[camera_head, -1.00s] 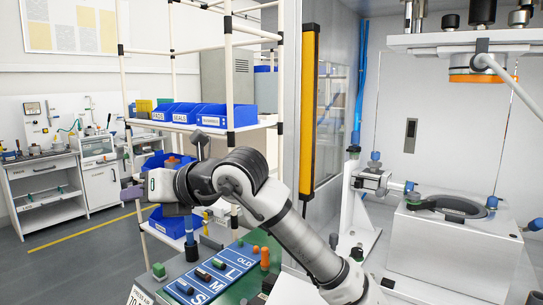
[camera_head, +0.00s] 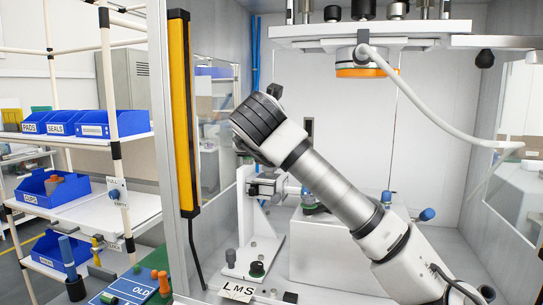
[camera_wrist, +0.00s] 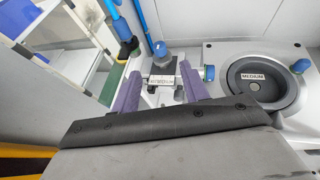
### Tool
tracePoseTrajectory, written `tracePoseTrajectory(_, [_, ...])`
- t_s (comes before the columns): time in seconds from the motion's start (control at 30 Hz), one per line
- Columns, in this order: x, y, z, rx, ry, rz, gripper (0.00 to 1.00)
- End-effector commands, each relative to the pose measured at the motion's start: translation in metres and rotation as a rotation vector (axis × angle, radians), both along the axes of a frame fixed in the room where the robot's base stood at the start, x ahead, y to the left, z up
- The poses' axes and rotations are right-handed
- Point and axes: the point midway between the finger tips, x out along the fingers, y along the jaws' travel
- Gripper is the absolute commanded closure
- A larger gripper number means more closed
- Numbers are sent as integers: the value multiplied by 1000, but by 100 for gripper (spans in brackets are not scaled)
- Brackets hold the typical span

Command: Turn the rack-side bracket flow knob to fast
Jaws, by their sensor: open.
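The rack-side bracket stands at the left inside the press bay, a white plate with a grey metal block (camera_head: 262,186) in the head view. In the wrist view a blue-capped knob (camera_wrist: 161,50) sits just beyond a small labelled block (camera_wrist: 161,82); the label is too small to read surely. A second blue knob (camera_wrist: 208,73) projects at its right. I cannot tell which one sets the flow. My gripper (camera_wrist: 160,78) is open and empty; its purple fingers lie either side of the labelled block in the picture. Contact cannot be told. In the head view my arm hides the fingers.
A round fixture (camera_wrist: 262,82) marked MEDIUM lies right of the bracket. The press head (camera_head: 365,70) with its white hose hangs above. A yellow post (camera_head: 181,115) bounds the bay at left, beside the rack with blue bins (camera_head: 106,124). Knobs (camera_head: 257,269) stand at the front.

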Motion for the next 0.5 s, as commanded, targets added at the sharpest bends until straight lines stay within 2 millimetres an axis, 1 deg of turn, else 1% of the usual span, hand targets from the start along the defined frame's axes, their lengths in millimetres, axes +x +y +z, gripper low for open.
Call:
tracePoseTrajectory(0.3, [61, -2, -23, 3, 5, 3, 55])
tracePoseTrajectory(0.5, [94, -4, -38, 1, 4, 3, 55])
